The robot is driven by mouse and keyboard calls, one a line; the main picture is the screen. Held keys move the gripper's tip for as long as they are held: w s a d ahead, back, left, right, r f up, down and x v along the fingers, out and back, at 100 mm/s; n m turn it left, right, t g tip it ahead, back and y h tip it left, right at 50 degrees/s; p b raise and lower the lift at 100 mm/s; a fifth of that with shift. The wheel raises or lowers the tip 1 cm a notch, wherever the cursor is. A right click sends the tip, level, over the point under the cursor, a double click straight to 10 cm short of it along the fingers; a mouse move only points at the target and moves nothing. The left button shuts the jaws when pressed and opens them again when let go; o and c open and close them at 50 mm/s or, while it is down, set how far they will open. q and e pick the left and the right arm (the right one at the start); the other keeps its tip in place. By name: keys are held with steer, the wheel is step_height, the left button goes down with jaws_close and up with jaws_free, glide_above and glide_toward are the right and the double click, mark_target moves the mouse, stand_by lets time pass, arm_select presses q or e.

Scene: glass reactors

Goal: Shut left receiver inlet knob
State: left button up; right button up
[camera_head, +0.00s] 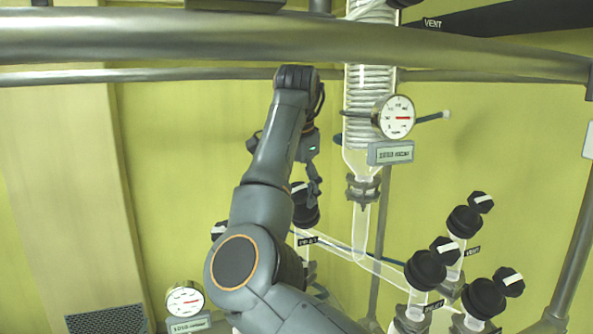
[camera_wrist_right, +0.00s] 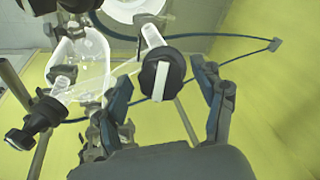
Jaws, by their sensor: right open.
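A black knob with a white stripe (camera_head: 305,207) sits on a glass valve left of the condenser, partly hidden by my right arm. In the right wrist view a black knob with a white stripe (camera_wrist_right: 163,78) shows at the end of a glass stem, between and beyond the fingertips. My right gripper (camera_head: 314,188) points down just above the knob in the head view. In the wrist view my right gripper (camera_wrist_right: 165,98) is open, with one finger on each side of the knob; contact cannot be told. My left gripper is not in view.
A glass condenser (camera_head: 368,105) with a round gauge (camera_head: 396,117) is right of my arm. A metal rail (camera_head: 200,37) crosses the top. Another gauge (camera_head: 185,299) is at the lower left.

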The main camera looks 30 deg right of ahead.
steer(key=v, duration=1.1)
